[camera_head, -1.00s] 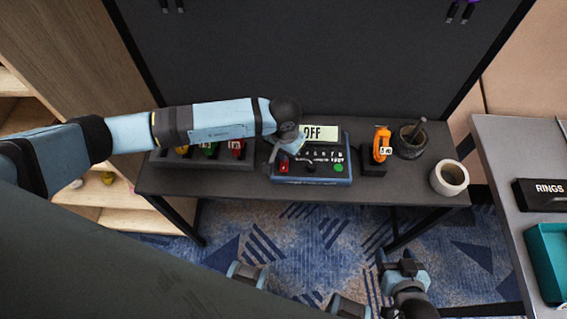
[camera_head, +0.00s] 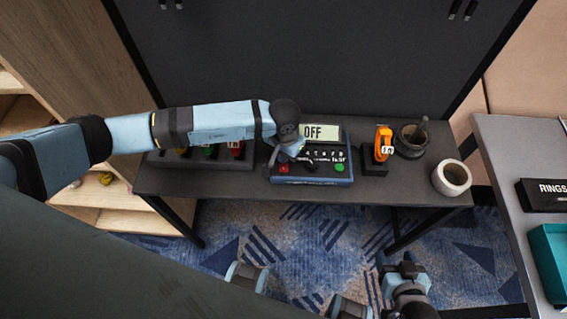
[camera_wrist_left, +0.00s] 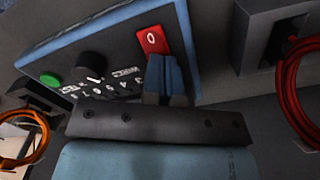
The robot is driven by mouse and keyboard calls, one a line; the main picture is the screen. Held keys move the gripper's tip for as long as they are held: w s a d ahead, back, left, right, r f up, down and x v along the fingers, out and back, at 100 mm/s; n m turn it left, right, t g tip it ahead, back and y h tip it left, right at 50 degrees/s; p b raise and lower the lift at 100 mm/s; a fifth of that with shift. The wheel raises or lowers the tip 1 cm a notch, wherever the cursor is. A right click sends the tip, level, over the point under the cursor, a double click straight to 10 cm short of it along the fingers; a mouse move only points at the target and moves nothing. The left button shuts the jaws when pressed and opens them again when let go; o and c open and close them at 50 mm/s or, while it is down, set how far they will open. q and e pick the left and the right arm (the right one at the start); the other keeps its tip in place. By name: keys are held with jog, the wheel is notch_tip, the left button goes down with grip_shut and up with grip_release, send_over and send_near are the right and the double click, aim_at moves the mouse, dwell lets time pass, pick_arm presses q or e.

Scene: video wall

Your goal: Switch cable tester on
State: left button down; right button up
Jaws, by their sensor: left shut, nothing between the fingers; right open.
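The cable tester (camera_head: 344,178) is a blue box with a dark panel on the table; its display (camera_head: 328,132) reads OFF. The red switch marked 0 (camera_wrist_left: 152,41) is at one end of the panel in the left wrist view. My left gripper (camera_wrist_left: 167,62) is shut and empty, its fingertips right at the red switch's edge; I cannot tell whether they touch. In the head view my left gripper (camera_head: 277,158) is over the tester's left part, beside the red switch (camera_head: 283,169). My right gripper (camera_head: 402,268) is open and empty, low in front of the table.
The tester also has a dark knob (camera_wrist_left: 93,66) and a green button (camera_wrist_left: 50,79). A cable rack (camera_head: 205,160) stands left of it. An orange cable holder (camera_head: 374,162), a dark mortar (camera_head: 411,149) and a pale round pot (camera_head: 452,178) stand to its right.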

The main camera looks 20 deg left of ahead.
pick_arm(q)
jog(key=shift+f+b, duration=0.3)
jog(key=shift+f, duration=0.05)
jog(key=shift+r, duration=0.2)
jog(key=shift+r+p, duration=1.45)
jog(key=shift+r, duration=1.95)
